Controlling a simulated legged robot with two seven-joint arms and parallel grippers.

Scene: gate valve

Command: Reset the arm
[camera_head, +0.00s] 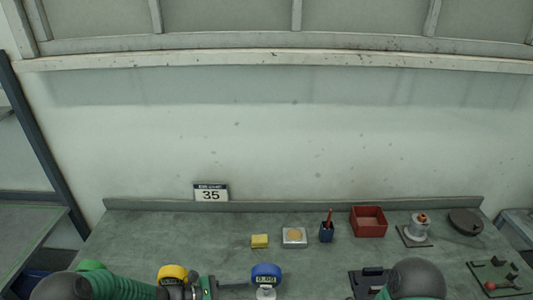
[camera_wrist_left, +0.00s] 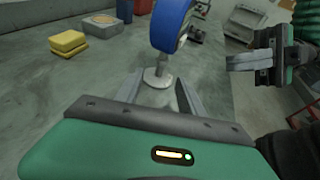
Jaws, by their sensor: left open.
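My left arm comes in from the left in the head view, and its gripper (camera_head: 235,288) is low in the picture. In the left wrist view its two fingers (camera_wrist_left: 160,95) are apart with nothing between them that I can see held.
The green-grey bench (camera_head: 150,235) holds a yellow block (camera_head: 260,241), a silver box (camera_head: 294,238), a blue cup (camera_head: 326,233), a red bin (camera_head: 368,222), a valve-like part (camera_head: 418,229) and a dark disc (camera_head: 465,221). A sign reading 35 (camera_head: 211,193) stands at the back edge. The left back is clear.

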